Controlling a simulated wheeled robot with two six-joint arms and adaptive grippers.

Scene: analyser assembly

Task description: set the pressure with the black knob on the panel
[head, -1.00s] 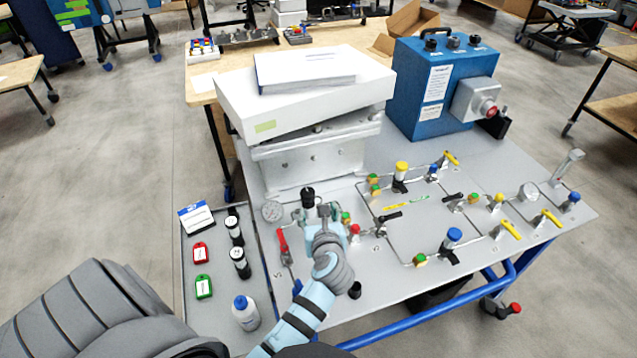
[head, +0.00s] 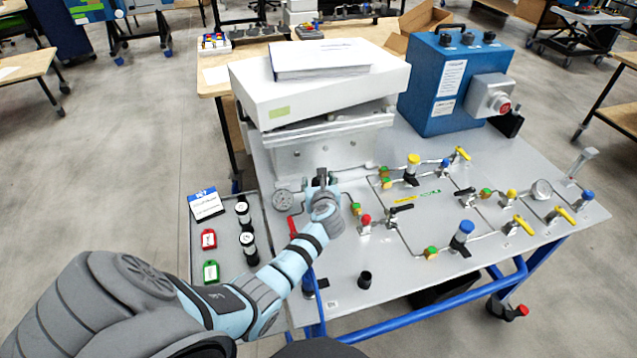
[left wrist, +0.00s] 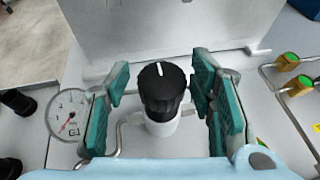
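The black knob (left wrist: 161,88) with a white pointer line sits on a white valve body in the left wrist view. The line points roughly to the top of the picture. My left gripper (left wrist: 160,92) is open, with teal finger pads on both sides of the knob and visible gaps between pads and knob. In the head view my left gripper (head: 321,180) is over the knob's place on the panel (head: 330,262) and largely hides the knob. A round pressure gauge (left wrist: 68,115) is left of the knob; it also shows in the head view (head: 283,200). My right gripper is not in view.
A white box (head: 300,100) on a grey stand rises just behind the knob. Several valves with coloured handles and pipes fill the panel to the right. A blue cabinet (head: 433,90) stands at the back. A red-handled valve (head: 292,226) is close to my left wrist.

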